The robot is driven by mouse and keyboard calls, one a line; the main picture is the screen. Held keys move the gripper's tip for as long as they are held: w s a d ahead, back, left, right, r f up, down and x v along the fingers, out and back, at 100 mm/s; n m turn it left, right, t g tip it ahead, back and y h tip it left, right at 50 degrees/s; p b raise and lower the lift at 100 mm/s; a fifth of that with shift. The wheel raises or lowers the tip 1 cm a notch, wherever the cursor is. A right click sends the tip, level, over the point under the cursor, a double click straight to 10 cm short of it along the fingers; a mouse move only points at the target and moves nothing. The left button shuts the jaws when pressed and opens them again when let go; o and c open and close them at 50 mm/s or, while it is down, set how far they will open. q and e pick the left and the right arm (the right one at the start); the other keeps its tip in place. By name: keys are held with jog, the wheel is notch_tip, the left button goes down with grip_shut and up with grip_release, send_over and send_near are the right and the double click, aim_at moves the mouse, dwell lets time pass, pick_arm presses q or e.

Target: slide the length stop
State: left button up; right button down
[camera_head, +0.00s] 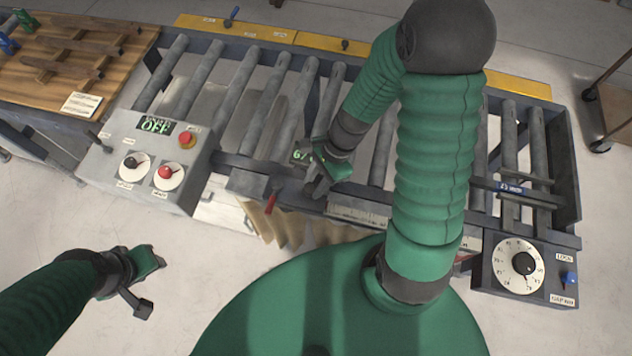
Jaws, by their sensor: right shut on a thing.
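The auger positioner is a long roller table with a dark front rail (235,162). A small dark carriage with a green-lit display (299,156), partly hidden, sits on this rail near the middle; it looks like the length stop. The display's visible part reads "6". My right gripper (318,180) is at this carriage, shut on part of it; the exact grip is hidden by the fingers. A red lever (271,202) hangs in front of the rail, left of that gripper. My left gripper (148,282) is open and empty above the floor at lower left.
A grey control box (150,155) with an "OFF" display, red button and two knobs stands at left. A dial box (520,265) with a blue knob is at right. A blue-handled part (510,187) crosses the right rollers. Wooden boards (75,55) lie on the left bench.

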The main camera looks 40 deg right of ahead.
aim_at(302, 191)
jog(key=shift+s+a+f, duration=0.1)
jog(key=shift+s+a, duration=0.2)
jog(key=shift+s, duration=0.1)
jog(key=shift+w+a+p, duration=0.5)
jog(key=shift+w+a, duration=0.75)
jog(key=shift+w, duration=0.2)
jog(key=c, duration=1.1)
grip_release()
jog(key=shift+s, duration=0.1)
jog(key=shift+o, duration=0.2)
jog(key=shift+d+r, duration=0.15)
jog(key=shift+r, duration=0.3)
jog(key=v, duration=1.6)
